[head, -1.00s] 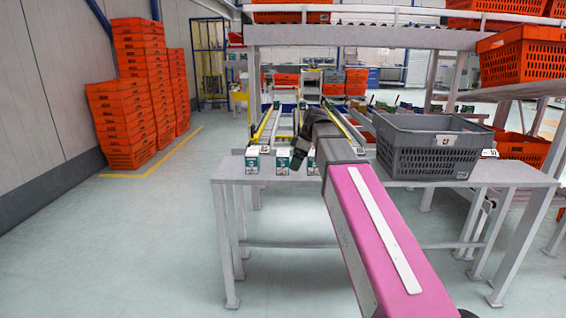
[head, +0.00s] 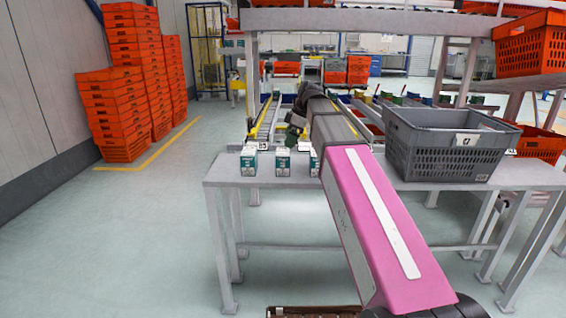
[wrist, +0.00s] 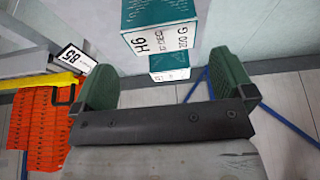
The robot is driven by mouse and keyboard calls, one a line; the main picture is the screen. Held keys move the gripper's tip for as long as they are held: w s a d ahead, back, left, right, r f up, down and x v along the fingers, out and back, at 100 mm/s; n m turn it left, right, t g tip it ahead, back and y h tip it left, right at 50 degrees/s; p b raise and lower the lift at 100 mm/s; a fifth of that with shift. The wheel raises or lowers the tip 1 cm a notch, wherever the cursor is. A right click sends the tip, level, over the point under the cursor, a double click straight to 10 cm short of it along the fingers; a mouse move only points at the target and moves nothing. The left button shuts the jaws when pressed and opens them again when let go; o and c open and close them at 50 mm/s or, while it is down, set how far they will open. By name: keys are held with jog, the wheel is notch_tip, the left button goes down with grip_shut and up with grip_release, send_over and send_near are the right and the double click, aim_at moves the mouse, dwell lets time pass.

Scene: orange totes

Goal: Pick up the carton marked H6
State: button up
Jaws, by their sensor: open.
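In the wrist view a teal and white carton marked H6 (wrist: 160,30) stands at the top, beyond my fingertips. A second teal carton (wrist: 175,64) shows partly below it. My gripper (wrist: 163,65) is open, its green fingers apart with nothing held between them. In the head view several teal and white cartons, including a left one (head: 249,162) and a middle one (head: 283,162), stand on the grey table (head: 225,178). Their markings are too small to read there, so I cannot tell which is H6. My arm partly hides the rightmost carton (head: 314,162).
A grey crate (head: 440,145) stands on the table right of my arm. Roller conveyors (head: 265,120) run behind the table. Stacked orange totes (head: 125,95) stand at the left wall, with free floor before them. A label plate (wrist: 74,60) shows at left in the wrist view.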

aim_at(283, 151)
jog(key=x, duration=0.8)
jog(key=shift+a+f, duration=0.2)
jog(key=c, duration=0.8)
